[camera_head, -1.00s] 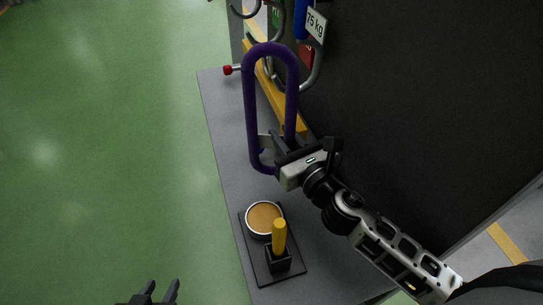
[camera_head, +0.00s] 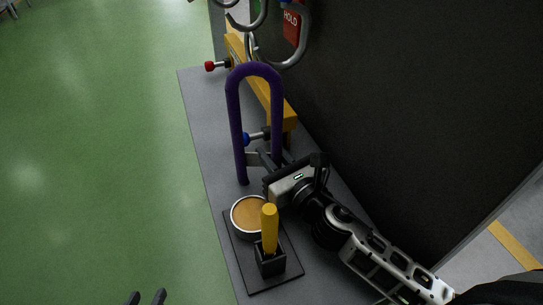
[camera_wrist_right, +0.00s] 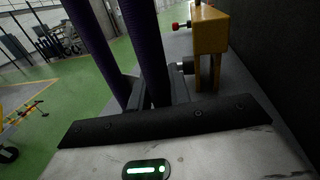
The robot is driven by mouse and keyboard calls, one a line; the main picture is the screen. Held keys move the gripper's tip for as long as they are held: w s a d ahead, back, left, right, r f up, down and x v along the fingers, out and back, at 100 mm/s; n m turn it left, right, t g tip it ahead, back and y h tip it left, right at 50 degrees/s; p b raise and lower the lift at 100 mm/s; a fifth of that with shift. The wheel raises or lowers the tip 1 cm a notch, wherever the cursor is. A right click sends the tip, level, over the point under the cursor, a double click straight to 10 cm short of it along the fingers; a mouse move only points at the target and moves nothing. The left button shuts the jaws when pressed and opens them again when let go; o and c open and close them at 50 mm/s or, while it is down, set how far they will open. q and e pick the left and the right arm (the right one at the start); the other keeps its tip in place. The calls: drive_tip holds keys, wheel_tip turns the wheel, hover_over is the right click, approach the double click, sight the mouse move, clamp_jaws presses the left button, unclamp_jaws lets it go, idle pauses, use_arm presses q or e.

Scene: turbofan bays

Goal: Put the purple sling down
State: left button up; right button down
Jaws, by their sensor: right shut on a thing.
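The purple sling (camera_head: 234,115) is a long upright loop in the head view. My right gripper (camera_head: 264,159) is shut on it near its lower part, and the gripper hides part of the loop's bottom. In the right wrist view two strands of the sling (camera_wrist_right: 150,45) run down to the jaws (camera_wrist_right: 157,95). The sling stands over the grey bench top (camera_head: 205,125); I cannot tell whether it touches it. My left gripper (camera_head: 148,298) shows only its fingertips at the bottom edge, spread apart and empty.
Hooks and a red HOLD tag (camera_head: 291,24) are above. A tan-topped round pot (camera_head: 250,214) and yellow-handled tool (camera_head: 269,228) stand nearer. A dark wall (camera_head: 400,90) is right.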

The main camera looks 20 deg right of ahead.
drive_tip(key=shift+f, duration=0.1)
drive_tip(key=c, duration=1.3)
unclamp_jaws()
use_arm(q)
drive_tip(key=shift+f, duration=0.15)
